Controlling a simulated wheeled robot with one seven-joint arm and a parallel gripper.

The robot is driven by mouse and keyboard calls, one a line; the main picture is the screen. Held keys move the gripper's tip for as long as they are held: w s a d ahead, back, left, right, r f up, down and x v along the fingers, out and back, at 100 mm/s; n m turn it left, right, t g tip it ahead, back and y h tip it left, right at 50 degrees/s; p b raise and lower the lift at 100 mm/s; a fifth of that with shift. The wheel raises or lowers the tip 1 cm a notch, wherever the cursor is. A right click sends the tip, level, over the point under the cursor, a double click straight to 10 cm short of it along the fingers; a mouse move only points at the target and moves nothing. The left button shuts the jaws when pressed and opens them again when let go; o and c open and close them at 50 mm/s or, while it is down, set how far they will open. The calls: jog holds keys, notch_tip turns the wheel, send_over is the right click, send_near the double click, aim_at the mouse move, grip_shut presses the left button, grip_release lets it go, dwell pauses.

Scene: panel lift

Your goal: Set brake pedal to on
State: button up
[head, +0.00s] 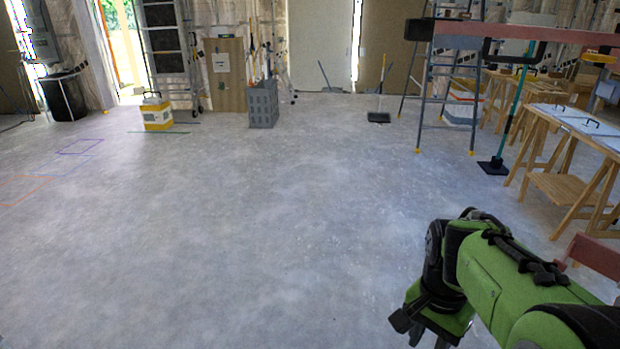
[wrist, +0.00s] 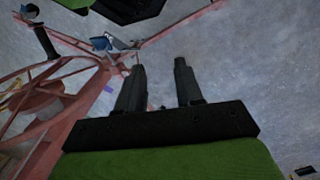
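My gripper (wrist: 159,66) is open in the wrist view, its two dark fingers apart with bare floor between them. A red tubular frame (wrist: 70,50), which looks like the lift's base, spreads across the left and top of that view. A small blue and white part (wrist: 110,43) sits on the frame just left of and beyond the left fingertip. It may be the brake pedal or a caster; I cannot tell which, nor its setting. In the head view my green arm reaches down at lower right, and the fingers are mostly hidden at the bottom edge.
In the head view, a red beam (head: 530,31) crosses the top right and a red piece (head: 597,256) shows at the right edge. A wooden trestle table (head: 570,187) and a stepladder (head: 434,105) stand at right. The floor (head: 220,230) is clear at left and centre.

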jog(key=s+a+r+n+t, duration=0.2)
jog(key=s+r+n+t, duration=0.1)
jog(key=s+n, duration=0.2)
jog(key=s+a+r+n+t+p, duration=0.1)
jog(key=s+a+r+n+t, duration=0.2)
jog(key=s+r+n, duration=0.1)
jog(key=s+n, duration=0.1)
jog(key=s, duration=0.1)
jog(key=shift+s+r+t, duration=0.15)
jog(key=shift+s+t, duration=0.25)
notch_tip(320, 180, up, 17)
jog(key=p, duration=1.7)
jog(key=shift+w, duration=0.15)
jog(key=shift+c, duration=0.2)
jog(key=shift+f, duration=0.3)
grip_shut()
